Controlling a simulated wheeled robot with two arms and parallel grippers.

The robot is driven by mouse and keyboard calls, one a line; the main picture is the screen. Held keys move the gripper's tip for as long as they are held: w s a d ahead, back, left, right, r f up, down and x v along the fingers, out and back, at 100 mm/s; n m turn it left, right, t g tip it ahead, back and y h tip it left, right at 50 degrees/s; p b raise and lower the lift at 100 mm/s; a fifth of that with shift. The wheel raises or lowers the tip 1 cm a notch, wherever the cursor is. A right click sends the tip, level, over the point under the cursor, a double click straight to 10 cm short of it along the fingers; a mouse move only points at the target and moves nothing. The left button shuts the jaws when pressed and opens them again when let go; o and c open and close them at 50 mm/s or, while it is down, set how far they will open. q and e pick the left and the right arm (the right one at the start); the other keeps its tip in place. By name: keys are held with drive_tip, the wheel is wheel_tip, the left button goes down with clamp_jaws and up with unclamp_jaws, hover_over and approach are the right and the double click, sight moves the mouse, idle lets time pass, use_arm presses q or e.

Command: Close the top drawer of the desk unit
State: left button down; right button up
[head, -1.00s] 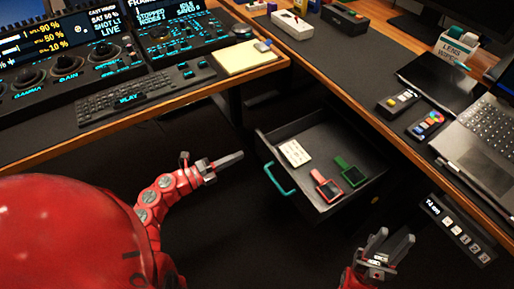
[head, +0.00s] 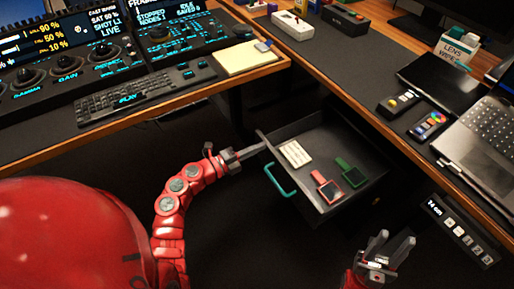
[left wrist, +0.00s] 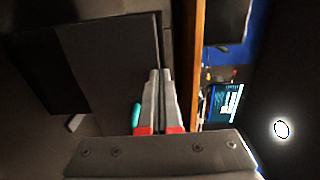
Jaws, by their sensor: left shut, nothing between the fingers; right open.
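The top drawer (head: 318,212) of the desk unit is pulled out under the right-hand desk. Its teal handle (head: 279,181) is on its front; a bit of teal also shows beside my fingers in the left wrist view (left wrist: 136,115). Inside lie a pale card (head: 295,154), a red-strapped device (head: 327,187) and a green-strapped device (head: 351,174). My left gripper (head: 262,147) is shut and empty, its tips at the drawer front's far-left end; I cannot tell whether they touch. My right gripper (head: 395,240) is open and empty, in front and right of the drawer.
The right-hand desk (head: 350,85) overhangs the drawer, with a laptop (head: 480,145) and small remotes on it. The left desk holds a keyboard (head: 135,97) and a notepad (head: 245,58). A button panel (head: 458,230) is at the lower right. The floor before the drawer looks clear.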

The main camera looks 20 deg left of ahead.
use_arm(q)
drive_tip(key=b+x, duration=0.1)
drive_tip(key=x, duration=1.3)
drive_tip(key=b+x, duration=0.3)
drive_tip(key=x, duration=0.4)
drive_tip(key=b+x, duration=0.3)
drive_tip(key=x, duration=0.4)
drive_tip(key=shift+w+d+r, duration=0.2)
drive_tip(key=shift+d+r, duration=0.05)
